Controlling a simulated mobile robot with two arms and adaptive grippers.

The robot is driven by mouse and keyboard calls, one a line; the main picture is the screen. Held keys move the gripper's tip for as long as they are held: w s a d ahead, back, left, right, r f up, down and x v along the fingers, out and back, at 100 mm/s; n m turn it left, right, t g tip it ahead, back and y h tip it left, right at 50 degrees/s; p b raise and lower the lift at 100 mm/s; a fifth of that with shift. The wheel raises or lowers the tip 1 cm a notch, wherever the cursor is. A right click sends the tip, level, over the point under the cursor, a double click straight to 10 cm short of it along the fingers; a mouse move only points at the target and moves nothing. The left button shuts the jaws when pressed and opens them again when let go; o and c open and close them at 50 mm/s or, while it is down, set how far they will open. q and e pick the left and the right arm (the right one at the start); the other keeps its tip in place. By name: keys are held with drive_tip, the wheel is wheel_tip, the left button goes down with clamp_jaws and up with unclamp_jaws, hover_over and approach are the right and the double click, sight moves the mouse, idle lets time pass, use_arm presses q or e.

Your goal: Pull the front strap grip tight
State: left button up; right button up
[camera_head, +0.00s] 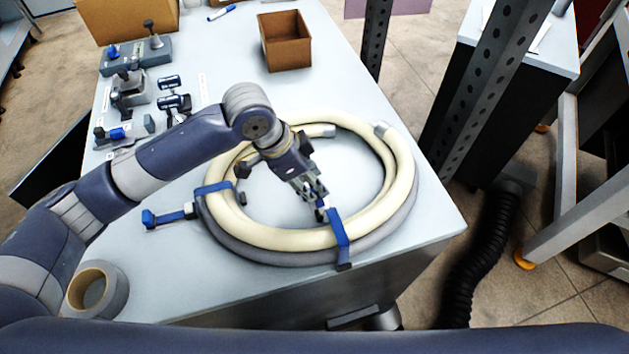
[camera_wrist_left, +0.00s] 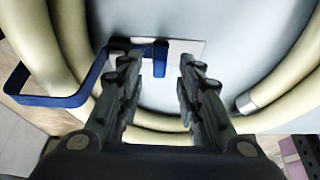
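A coiled cream hose (camera_head: 405,165) lies on the light worktable. The blue front strap (camera_head: 341,238) wraps over its front side; it also shows in the left wrist view (camera_wrist_left: 50,100). Its small blue grip (camera_wrist_left: 160,58) is at the strap's inner end, inside the ring. My left gripper (camera_head: 318,196) reaches down over the coil at this grip, partly hiding it in the head view. In the left wrist view the fingers (camera_wrist_left: 157,75) stand apart, with the grip showing between their tips; no contact is visible. My right gripper is not in view.
A second blue strap (camera_head: 213,188) crosses the coil's left side, its blue grip (camera_head: 148,218) extending outward. A tape roll (camera_head: 118,290) sits at the front left. A brown open box (camera_head: 286,42) and clamp fixtures (camera_head: 130,90) stand farther back. The table's right edge is near the coil.

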use_arm(q)
drive_tip(key=shift+x, duration=1.2)
clamp_jaws()
drive_tip(key=shift+w+a+p, duration=0.25)
drive_tip(key=shift+w+a, duration=0.05)
drive_tip(key=shift+w, duration=0.65)
drive_tip(key=shift+w+a+p, duration=0.2)
drive_tip(key=shift+w+a, duration=0.1)
drive_tip(key=shift+w, duration=0.6)
unclamp_jaws()
